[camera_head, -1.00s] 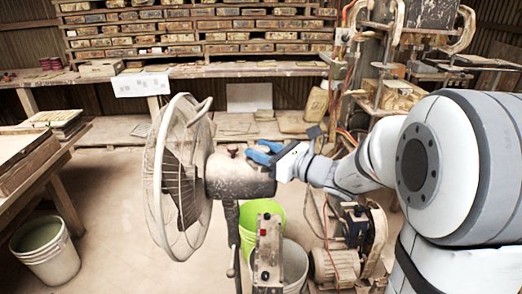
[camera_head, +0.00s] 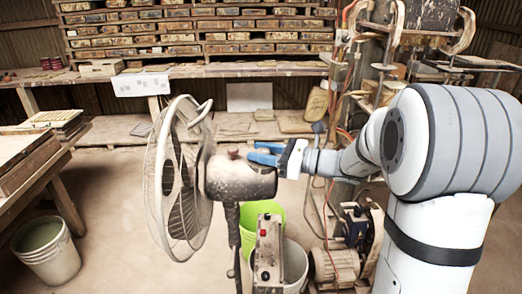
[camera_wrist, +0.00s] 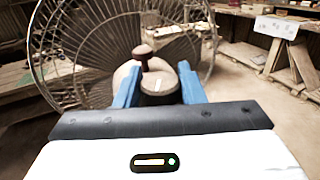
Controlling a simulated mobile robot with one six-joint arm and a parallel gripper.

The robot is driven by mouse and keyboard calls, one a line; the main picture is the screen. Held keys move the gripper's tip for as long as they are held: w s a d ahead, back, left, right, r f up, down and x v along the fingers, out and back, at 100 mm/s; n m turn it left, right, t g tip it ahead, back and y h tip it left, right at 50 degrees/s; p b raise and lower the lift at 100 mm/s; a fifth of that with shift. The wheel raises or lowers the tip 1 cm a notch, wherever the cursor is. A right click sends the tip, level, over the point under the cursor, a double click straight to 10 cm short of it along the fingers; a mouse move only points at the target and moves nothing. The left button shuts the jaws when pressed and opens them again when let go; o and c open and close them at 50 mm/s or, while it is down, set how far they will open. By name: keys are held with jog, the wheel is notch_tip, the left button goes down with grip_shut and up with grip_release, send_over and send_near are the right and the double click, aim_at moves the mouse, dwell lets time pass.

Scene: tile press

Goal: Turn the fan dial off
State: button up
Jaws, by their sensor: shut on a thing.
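The fan has a wire cage (camera_head: 180,180) and a worn, dusty motor housing (camera_head: 240,180) on a post. It stands left of my arm. My gripper (camera_head: 262,153) has blue fingers at the upper rear of the housing. In the wrist view, my gripper (camera_wrist: 158,88) has one finger on each side of a round, dark fan dial (camera_wrist: 158,86) with a white mark on its face, and is shut on it. The dial is hidden in the head view. A dark red knob (camera_head: 233,153) stands on top of the housing, and shows beyond the dial in the wrist view (camera_wrist: 142,53).
A grey control box (camera_head: 269,250) with a red button stands in front of a green bucket (camera_head: 262,212). A motor-driven machine (camera_head: 345,245) is below my arm. A workbench (camera_head: 28,165) is at the left, with a pale bucket (camera_head: 46,252) below. Open floor lies between bench and fan.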

jog(key=n+g+p, duration=0.1)
jog(key=n+g, duration=0.1)
jog(key=g, duration=0.1)
jog(key=n+g+y+p, duration=0.1)
jog(key=g, duration=0.1)
jog(key=shift+w+r+n+g, duration=0.1)
jog(key=shift+n+g, duration=0.3)
jog(key=shift+n+g+p, duration=0.7)
jog(key=shift+n+g, duration=0.1)
jog(key=shift+g, duration=0.5)
jog(key=o, duration=1)
jog(key=d, duration=0.2)
jog(key=d+b, duration=0.1)
jog(key=d, duration=0.5)
jog(key=shift+w, duration=0.4)
